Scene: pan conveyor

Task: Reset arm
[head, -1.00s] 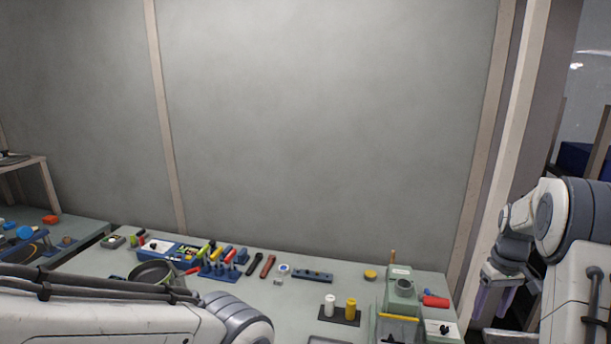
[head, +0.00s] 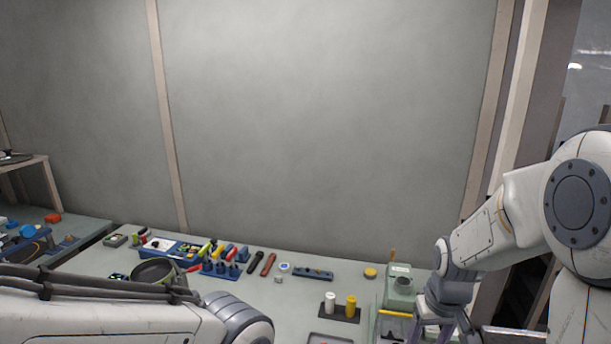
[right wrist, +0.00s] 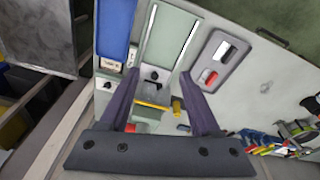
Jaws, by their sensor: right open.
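My right gripper (right wrist: 160,104) is open in the right wrist view, its two purple-grey fingers apart with nothing between them. In the head view my right arm comes in from the right, with the gripper (head: 436,330) at the bottom edge, in front of the bench's right end. It hides part of the green machine (head: 398,287) there. My left arm crosses the lower left of the head view; its gripper is out of the picture.
The bench (head: 290,312) carries a pan (head: 152,272), a blue tool rack (head: 218,270), a white cylinder (head: 330,302) and a yellow cylinder (head: 351,306) on a dark base. A grey tray (right wrist: 217,58) shows in the right wrist view. A wall stands behind the bench.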

